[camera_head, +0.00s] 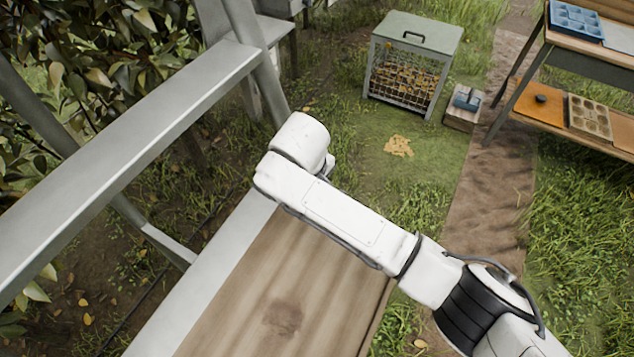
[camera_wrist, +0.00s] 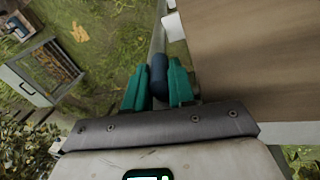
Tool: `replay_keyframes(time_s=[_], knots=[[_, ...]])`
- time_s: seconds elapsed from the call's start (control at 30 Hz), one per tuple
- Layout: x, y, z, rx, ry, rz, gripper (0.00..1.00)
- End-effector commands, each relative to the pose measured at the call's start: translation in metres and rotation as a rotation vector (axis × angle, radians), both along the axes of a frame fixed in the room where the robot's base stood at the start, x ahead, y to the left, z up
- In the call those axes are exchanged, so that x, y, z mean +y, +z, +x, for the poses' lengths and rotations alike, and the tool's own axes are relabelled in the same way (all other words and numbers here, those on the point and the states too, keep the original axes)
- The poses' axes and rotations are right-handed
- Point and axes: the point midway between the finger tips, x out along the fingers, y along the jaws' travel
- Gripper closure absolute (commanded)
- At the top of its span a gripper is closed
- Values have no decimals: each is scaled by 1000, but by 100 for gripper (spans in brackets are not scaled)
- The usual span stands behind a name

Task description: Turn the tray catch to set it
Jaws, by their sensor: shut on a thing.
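In the wrist view my gripper (camera_wrist: 157,66) has its two teal fingers on either side of a dark blue rounded knob (camera_wrist: 160,76), which looks like the tray catch. The jaws are shut on it. The knob sits beside the edge of a brown wooden board (camera_wrist: 260,60), which looks like the tray. Small white blocks show just above the knob. In the head view the wooden board (camera_head: 285,300) lies under my arm, and my gripper and the catch are hidden. How far the catch is turned cannot be told.
A grey metal ladder-like frame (camera_head: 130,160) stands on the left, close to my arm. A mesh-fronted crate (camera_head: 408,75) and a small box (camera_head: 465,105) stand on the grass behind. A workbench (camera_head: 590,60) with trays is at the right. Leafy branches fill the upper left.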

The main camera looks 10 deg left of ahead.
Motion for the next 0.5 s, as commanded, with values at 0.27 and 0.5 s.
replay_keyframes(time_s=[0.27, 0.5], knots=[[0, 2, 1, -7, -1, 1, 100], [0, 1, 0, -5, -1, 0, 55]])
